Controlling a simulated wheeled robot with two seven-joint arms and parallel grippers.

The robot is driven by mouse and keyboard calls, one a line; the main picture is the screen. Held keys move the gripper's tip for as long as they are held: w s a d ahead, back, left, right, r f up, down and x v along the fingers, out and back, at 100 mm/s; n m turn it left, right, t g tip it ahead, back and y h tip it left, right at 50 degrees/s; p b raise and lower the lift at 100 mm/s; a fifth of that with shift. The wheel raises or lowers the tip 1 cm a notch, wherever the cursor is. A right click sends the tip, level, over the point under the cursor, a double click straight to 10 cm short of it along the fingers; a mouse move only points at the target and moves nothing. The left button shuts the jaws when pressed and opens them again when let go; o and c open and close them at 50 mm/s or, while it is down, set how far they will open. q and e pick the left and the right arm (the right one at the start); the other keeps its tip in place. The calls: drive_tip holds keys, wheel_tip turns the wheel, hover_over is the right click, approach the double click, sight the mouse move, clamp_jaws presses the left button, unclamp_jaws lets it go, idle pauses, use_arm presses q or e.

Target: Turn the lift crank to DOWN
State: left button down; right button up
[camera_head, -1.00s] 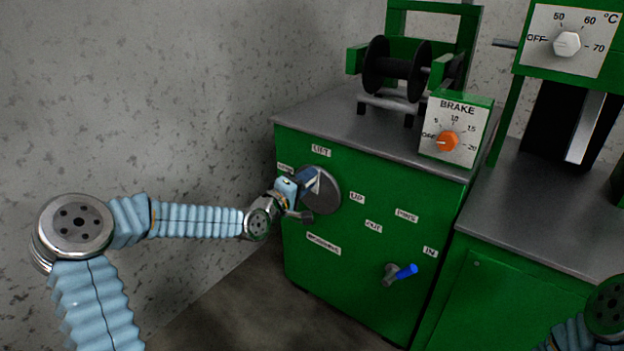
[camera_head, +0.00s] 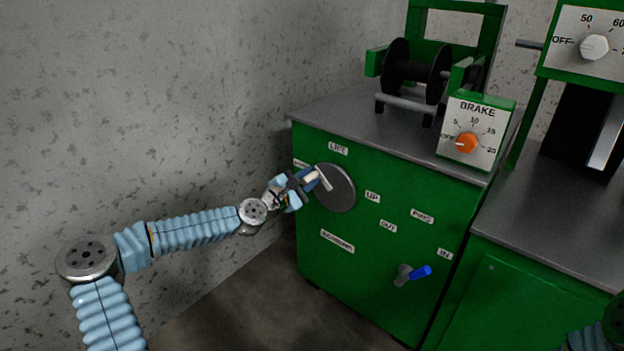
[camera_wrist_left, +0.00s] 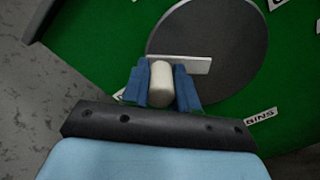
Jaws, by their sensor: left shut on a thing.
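The lift crank is a dark grey round disc (camera_head: 338,190) on the green cabinet front, with a pale flat arm and a cream handle (camera_head: 313,176). The handle is at the disc's upper left, by a small label (camera_head: 300,164) too blurred to read. My left gripper (camera_head: 308,179) is shut on the handle. In the left wrist view, its blue fingers stand on both sides of the cream handle (camera_wrist_left: 161,84), with the crank arm (camera_wrist_left: 195,65) behind. The LIFT label (camera_head: 338,149) is above the disc and the UP label (camera_head: 372,197) to its right. My right gripper is out of view.
A second crank with a blue handle (camera_head: 420,271) sits lower right on the cabinet (camera_head: 330,265). A brake box with an orange knob (camera_head: 466,143) and a black winch drum (camera_head: 412,72) stand on top. A speckled wall (camera_head: 150,110) is close on the left.

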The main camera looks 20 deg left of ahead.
use_arm(q)
drive_tip(key=f+n, duration=0.1)
drive_tip(key=n, duration=0.1)
drive_tip(key=a+f+n+b, duration=0.1)
drive_tip(key=n, duration=0.1)
drive_tip(key=shift+w+a+f+n, duration=0.1)
drive_tip(key=shift+w+n, duration=0.1)
drive_tip(key=shift+n, duration=0.1)
drive_tip(key=shift+f+n+b, duration=0.15)
drive_tip(key=shift+f+n, duration=0.25)
drive_tip(key=shift+n, duration=0.35)
drive_tip(key=shift+f+n+b, duration=0.15)
drive_tip(key=shift+f+n, duration=0.2)
drive_tip(key=shift+n, duration=0.4)
drive_tip(key=shift+f, duration=0.1)
drive_tip(key=c, duration=0.9)
unclamp_jaws()
drive_tip(key=shift+o, duration=0.2)
drive_tip(key=v, duration=1.3)
drive_tip(key=shift+s+a, duration=0.2)
drive_tip(key=shift+s, duration=0.15)
drive_tip(key=shift+d, duration=0.1)
